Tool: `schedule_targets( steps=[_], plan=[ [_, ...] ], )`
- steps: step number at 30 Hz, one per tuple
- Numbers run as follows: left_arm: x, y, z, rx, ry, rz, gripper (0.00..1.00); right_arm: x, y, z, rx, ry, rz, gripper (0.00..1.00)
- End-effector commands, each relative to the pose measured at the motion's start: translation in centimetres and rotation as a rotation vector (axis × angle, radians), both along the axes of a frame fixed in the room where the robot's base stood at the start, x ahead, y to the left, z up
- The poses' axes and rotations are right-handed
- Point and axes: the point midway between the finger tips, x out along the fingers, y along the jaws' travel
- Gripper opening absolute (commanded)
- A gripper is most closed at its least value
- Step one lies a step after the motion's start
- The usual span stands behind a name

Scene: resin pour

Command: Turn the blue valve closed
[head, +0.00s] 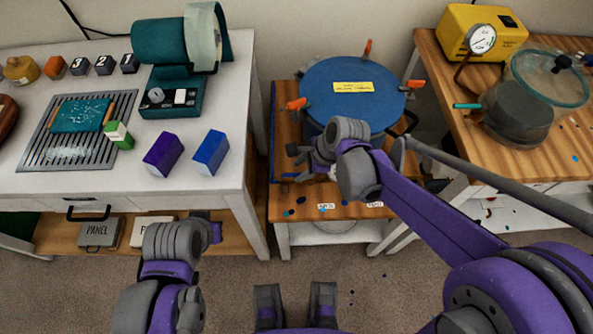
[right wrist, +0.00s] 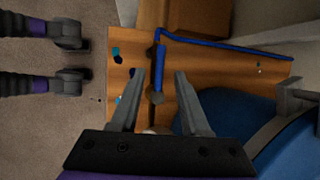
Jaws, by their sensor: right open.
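The blue valve handle (right wrist: 160,72) shows in the right wrist view as a straight blue bar with a dark round end, over the wooden table top. My right gripper (right wrist: 159,74) is open, with one finger on each side of the bar; I cannot tell whether either touches it. In the head view my right gripper (head: 297,160) is at the front left of the blue pressure pot (head: 340,88), and the valve is largely hidden there. My left arm is low at the left, and its fingers cannot be made out.
The pot stands on a low wooden table (head: 330,210) with orange clamps on its lid. A white bench (head: 225,165) with blocks and a tray is at the left. A wooden bench (head: 550,155) with a glass chamber (head: 520,115) and yellow pump (head: 485,32) is at the right.

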Motion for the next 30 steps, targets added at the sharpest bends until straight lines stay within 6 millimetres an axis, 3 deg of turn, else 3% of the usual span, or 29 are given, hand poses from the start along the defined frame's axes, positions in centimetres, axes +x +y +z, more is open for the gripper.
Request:
schedule_targets(
  steps=[6,16,24,30],
  plan=[
    [0.0,0.0,-0.4,0.0,0.001,0.0,0.0,0.4,0.9,-2.1,-0.001,0.0,0.001,0.46],
    [0.0,0.0,-0.4,0.0,0.001,0.0,0.0,0.5,1.0,-2.4,-0.001,0.0,0.001,0.46],
    [0.0,0.0,-0.4,0.0,0.001,0.0,0.0,0.5,1.0,-2.4,-0.001,0.0,0.001,0.0],
    [-0.1,0.0,-0.4,0.0,0.001,0.0,0.0,0.5,1.0,-2.4,-0.001,0.0,0.001,0.0]
  ],
)
